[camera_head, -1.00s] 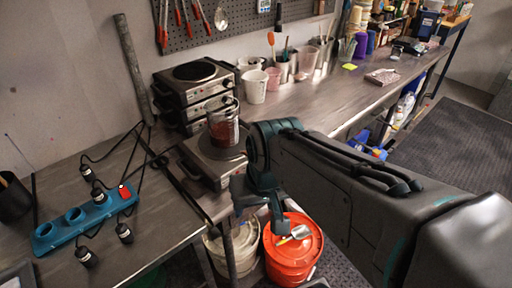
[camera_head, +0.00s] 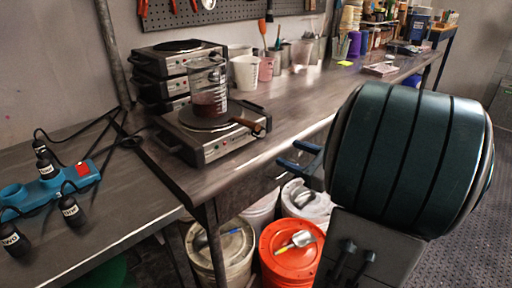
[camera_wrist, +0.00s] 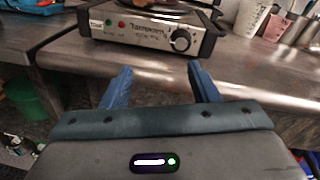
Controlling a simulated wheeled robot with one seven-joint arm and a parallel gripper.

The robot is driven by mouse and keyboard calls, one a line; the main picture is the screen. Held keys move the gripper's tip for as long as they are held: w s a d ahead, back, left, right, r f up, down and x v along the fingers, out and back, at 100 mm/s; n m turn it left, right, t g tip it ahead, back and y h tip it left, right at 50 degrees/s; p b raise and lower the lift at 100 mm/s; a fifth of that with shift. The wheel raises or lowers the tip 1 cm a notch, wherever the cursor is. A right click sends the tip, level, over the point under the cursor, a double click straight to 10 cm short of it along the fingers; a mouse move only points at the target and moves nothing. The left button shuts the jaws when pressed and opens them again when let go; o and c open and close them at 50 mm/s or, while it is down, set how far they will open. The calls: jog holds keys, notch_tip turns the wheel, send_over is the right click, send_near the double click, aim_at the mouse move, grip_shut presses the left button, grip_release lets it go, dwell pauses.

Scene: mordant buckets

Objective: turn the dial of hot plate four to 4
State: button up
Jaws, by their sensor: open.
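A hot plate (camera_head: 215,146) with a steel front sits at the bench's front left edge, its number not readable. A glass beaker (camera_head: 208,92) with dark red liquid stands on it. Its round black dial (camera_wrist: 181,40) is at the right of its front panel in the wrist view; the dial's setting is too small to read. My gripper (camera_wrist: 160,80) is open and empty, its blue fingers apart below and short of the panel. In the head view my gripper (camera_head: 290,155) is right of the hot plate, in front of the bench edge.
More hot plates (camera_head: 175,62) are stacked behind. A blue power strip (camera_head: 45,190) with labelled black plugs lies on the left table. White cups (camera_head: 243,72) stand behind on the bench. A red bucket (camera_head: 290,262) and a pale bucket (camera_head: 225,245) stand below.

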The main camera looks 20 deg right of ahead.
aim_at(263, 133)
jog(key=shift+m+t+h, duration=0.6)
jog(key=shift+m, duration=0.2)
jog(key=x, duration=0.4)
jog(key=d+x, duration=0.1)
jog(key=x, duration=0.3)
jog(key=d+b+x, duration=0.1)
jog(key=x, duration=0.3)
jog(key=shift+w+f, duration=0.3)
jog(key=shift+w, duration=0.5)
jog(key=c, duration=1)
